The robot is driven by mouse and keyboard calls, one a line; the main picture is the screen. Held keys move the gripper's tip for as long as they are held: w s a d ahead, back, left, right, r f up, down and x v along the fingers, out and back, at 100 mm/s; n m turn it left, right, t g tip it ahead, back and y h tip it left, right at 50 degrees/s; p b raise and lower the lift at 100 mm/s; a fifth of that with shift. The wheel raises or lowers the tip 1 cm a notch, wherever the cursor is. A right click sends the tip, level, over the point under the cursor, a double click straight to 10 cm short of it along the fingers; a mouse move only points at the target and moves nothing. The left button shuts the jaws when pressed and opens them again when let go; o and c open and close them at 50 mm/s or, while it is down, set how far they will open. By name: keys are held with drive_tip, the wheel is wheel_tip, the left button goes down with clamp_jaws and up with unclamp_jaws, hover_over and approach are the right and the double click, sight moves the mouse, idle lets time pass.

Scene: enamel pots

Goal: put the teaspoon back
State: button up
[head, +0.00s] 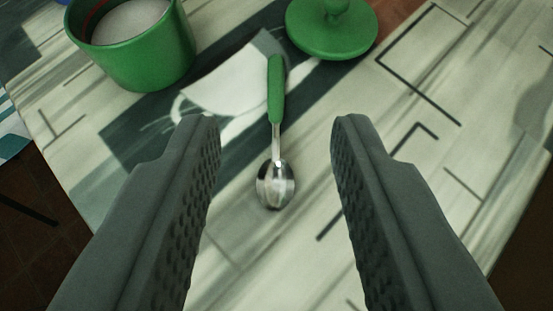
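The teaspoon (276,105) has a green handle and a shiny metal bowl. It lies on the patterned tablecloth, handle pointing away from me and bowl toward me. My gripper (276,135) is open, with one dark ridged finger on each side of the spoon in the picture. Neither finger appears to touch it, and nothing is between them but the spoon below. A green pot (145,55) with white granular contents stands open at the upper left. A green round lid (331,32) with a knob lies at the upper right of the spoon.
The table (440,130) has a light cloth with dark lines and a printed cup picture. Its left edge runs down past the pot, with brown tiled floor (45,190) beyond. The cloth to the right of the spoon is clear.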

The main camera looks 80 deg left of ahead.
drive_tip(key=v, duration=0.5)
drive_tip(key=shift+s+d+r, duration=0.1)
drive_tip(key=shift+d+r, duration=0.1)
drive_tip(key=shift+d, duration=0.15)
drive_tip(key=s+d+r+m+t+h, duration=0.3)
drive_tip(key=s+d+r+m+t, duration=0.15)
drive_tip(key=d, duration=0.55)
drive_tip(key=s+d+r+m+t+h, duration=0.35)
drive_tip(key=s+d+r, duration=0.2)
drive_tip(key=d, duration=0.45)
drive_tip(key=s+d+r+m+t+h, duration=0.2)
drive_tip(key=s+d+r+m+t, duration=0.1)
drive_tip(key=s+d+r, duration=0.2)
drive_tip(key=s+d+r+m+t+h, duration=0.2)
drive_tip(key=s+d+r+m+t, duration=0.1)
drive_tip(key=s, duration=0.6)
wheel_tip(320, 180, up, 3)
drive_tip(key=d+m, duration=0.1)
drive_tip(key=d, duration=0.1)
drive_tip(key=shift+s+d+r+t, duration=0.25)
drive_tip(key=shift+s+t, duration=0.05)
drive_tip(key=shift+h, duration=0.25)
